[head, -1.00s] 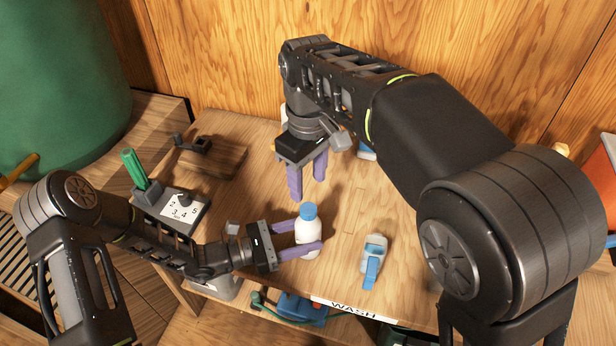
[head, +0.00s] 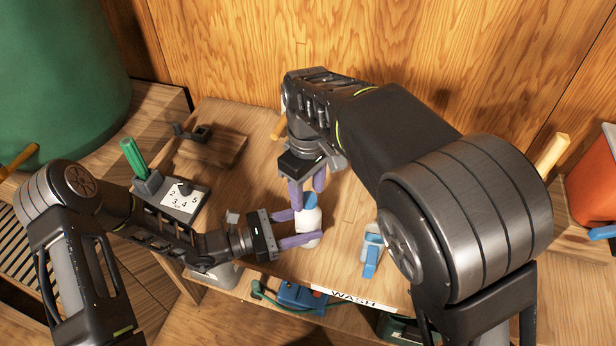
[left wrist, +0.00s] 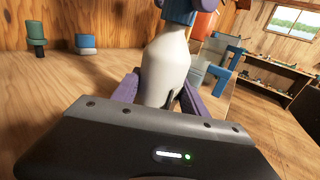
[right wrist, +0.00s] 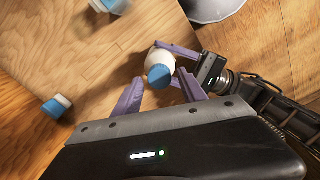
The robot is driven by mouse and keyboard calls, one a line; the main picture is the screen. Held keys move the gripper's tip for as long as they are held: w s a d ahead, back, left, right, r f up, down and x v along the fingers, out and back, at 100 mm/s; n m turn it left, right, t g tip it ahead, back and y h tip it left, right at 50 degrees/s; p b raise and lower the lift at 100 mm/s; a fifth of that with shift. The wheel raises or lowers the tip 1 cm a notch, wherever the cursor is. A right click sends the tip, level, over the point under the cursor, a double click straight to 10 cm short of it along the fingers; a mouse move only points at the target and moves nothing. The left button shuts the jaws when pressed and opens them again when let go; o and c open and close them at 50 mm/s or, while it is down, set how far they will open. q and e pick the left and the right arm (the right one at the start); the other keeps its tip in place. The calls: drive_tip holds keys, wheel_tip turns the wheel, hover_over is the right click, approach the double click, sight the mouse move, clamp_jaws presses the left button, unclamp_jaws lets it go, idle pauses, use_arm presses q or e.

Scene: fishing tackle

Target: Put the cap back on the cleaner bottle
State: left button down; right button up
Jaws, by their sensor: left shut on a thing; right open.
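The white cleaner bottle (head: 308,222) stands upright on the bench, and my left gripper (head: 300,228) is shut on its body. The left wrist view shows the bottle (left wrist: 165,65) between the purple fingers. A blue cap (head: 310,200) sits on top of the bottle; it also shows in the left wrist view (left wrist: 180,12) and the right wrist view (right wrist: 160,76). How tightly it is seated cannot be told. My right gripper (head: 308,194) points down from above, open, with its fingertips on either side of the cap. Contact with the cap is unclear.
A blue and white bottle-like item (head: 372,250) stands close to the right. A block with a numbered card (head: 184,198) and a green-handled tool (head: 133,157) are at the left. A WASH label (head: 345,297) marks the front edge.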

drive_tip(key=shift+f, duration=0.55)
clamp_jaws()
idle(0.4)
drive_tip(key=m, duration=0.5)
drive_tip(key=shift+o, duration=0.5)
unclamp_jaws()
